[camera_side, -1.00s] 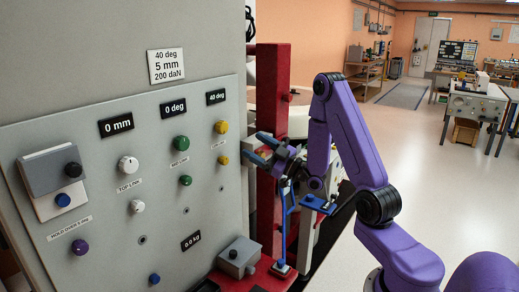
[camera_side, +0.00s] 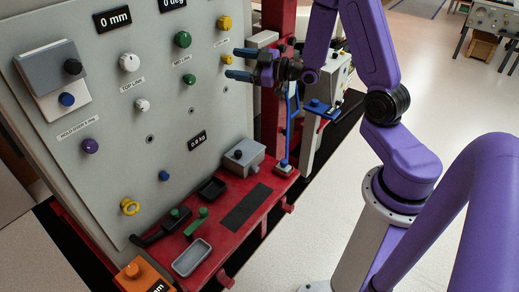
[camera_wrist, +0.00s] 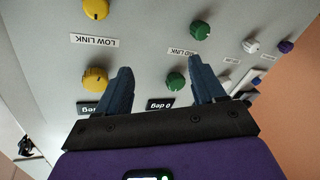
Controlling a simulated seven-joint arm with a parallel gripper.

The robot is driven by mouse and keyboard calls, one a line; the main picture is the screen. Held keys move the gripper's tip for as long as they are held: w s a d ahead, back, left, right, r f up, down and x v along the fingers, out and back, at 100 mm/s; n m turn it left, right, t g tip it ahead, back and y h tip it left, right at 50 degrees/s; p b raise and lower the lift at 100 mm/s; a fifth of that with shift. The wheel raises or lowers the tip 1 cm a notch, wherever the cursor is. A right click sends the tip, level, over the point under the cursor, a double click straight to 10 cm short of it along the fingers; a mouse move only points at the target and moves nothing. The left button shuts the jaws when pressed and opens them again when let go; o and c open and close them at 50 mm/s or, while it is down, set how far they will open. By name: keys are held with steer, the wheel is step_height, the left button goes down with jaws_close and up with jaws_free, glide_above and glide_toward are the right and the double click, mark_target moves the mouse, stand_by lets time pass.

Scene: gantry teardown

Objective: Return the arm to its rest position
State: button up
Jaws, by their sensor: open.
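My gripper (camera_side: 236,63) is open, with dark blue fingers pointing left at the grey control panel (camera_side: 120,190). In the wrist view the two fingers (camera_wrist: 160,66) are spread apart in front of the panel. A yellow knob (camera_wrist: 95,78) lies left of them, and a green knob (camera_wrist: 175,82) appears between them. I cannot tell how far the fingertips are from the panel.
A red ledge (camera_side: 215,235) below the panel bears a grey tray (camera_side: 192,257), a grey box (camera_side: 243,153) and green-and-black handles. A blue upright rod (camera_side: 291,130) and a red post (camera_side: 276,110) stand close under my forearm. Open floor lies at the right.

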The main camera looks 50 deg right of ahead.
steer(key=s+a+f+n+g+h, duration=0.1)
steer(key=s+a+f+g, duration=0.1)
steer(key=s+a+g, duration=0.4)
steer(key=s+a+f+n+g, duration=0.1)
steer(key=s+a+f+g, duration=0.25)
steer(key=a, duration=0.45)
steer(key=s+d+r+g+h, duration=0.1)
steer(key=s+g+h, duration=0.1)
steer(key=s, duration=1)
steer(key=s+r+n+g+h, duration=0.1)
steer(key=s+g, duration=0.4)
steer(key=s, duration=0.7)
steer(key=shift+d+r+h, duration=0.3)
steer(key=shift+d+h, duration=0.05)
steer(key=shift+h, duration=0.55)
